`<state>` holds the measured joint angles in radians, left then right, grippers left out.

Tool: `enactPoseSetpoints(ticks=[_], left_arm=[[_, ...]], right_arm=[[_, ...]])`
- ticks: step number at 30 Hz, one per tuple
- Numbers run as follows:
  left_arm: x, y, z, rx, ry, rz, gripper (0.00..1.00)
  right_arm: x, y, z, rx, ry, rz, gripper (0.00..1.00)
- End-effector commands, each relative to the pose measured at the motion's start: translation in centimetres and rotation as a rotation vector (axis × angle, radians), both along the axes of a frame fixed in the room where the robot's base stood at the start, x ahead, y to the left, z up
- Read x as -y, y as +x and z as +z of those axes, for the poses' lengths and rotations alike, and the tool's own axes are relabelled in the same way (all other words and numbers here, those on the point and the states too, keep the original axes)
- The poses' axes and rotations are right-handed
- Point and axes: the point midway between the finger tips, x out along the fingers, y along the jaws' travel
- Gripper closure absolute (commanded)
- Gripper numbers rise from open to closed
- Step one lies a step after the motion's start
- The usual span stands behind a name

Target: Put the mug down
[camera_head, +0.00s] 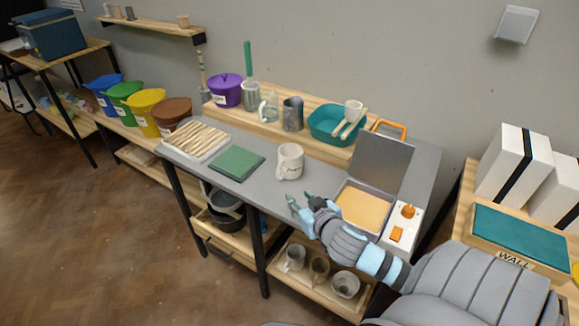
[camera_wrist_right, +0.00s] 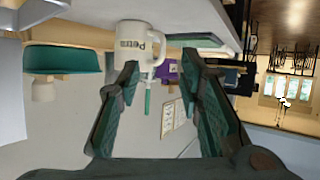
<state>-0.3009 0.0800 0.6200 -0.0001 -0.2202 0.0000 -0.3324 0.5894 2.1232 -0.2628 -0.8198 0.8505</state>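In the right wrist view, which looks upside down, the mug (camera_wrist_right: 136,42) is beyond the two spread fingertips (camera_wrist_right: 160,66), with nothing between the fingers. Its handle shows on the right there. My left gripper is in neither view.
The green mat (camera_head: 237,163) and a tray of pale sticks (camera_head: 196,140) lie left of the mug. An open-lidded box (camera_head: 363,207) stands to the right. Behind, a raised shelf holds a glass jug (camera_head: 269,106), a grey mug (camera_head: 293,114) and a teal basin (camera_head: 325,125).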

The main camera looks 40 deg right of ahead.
Motion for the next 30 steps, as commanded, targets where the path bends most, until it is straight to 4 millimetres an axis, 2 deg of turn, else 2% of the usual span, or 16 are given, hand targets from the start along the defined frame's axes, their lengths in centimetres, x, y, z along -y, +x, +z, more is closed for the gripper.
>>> enactPoseSetpoints(ticks=[2,9,14,21,28,30], left_arm=[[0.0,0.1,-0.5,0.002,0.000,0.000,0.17],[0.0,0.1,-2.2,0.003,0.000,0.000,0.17],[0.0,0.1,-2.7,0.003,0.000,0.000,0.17],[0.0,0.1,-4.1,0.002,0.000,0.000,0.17],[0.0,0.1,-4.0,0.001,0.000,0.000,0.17],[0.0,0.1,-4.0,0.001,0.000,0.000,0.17]], right_arm=[[0.6,1.5,0.0,0.028,0.003,0.002,0.67],[2.3,6.9,-2.5,0.029,0.008,0.001,0.67],[2.8,8.8,-3.3,0.026,0.007,0.002,0.67],[3.8,12.7,-5.0,0.025,0.007,0.003,0.67],[3.9,13.1,-5.0,0.024,0.005,0.005,0.67],[3.9,13.0,-5.0,0.024,0.005,0.005,0.76]])
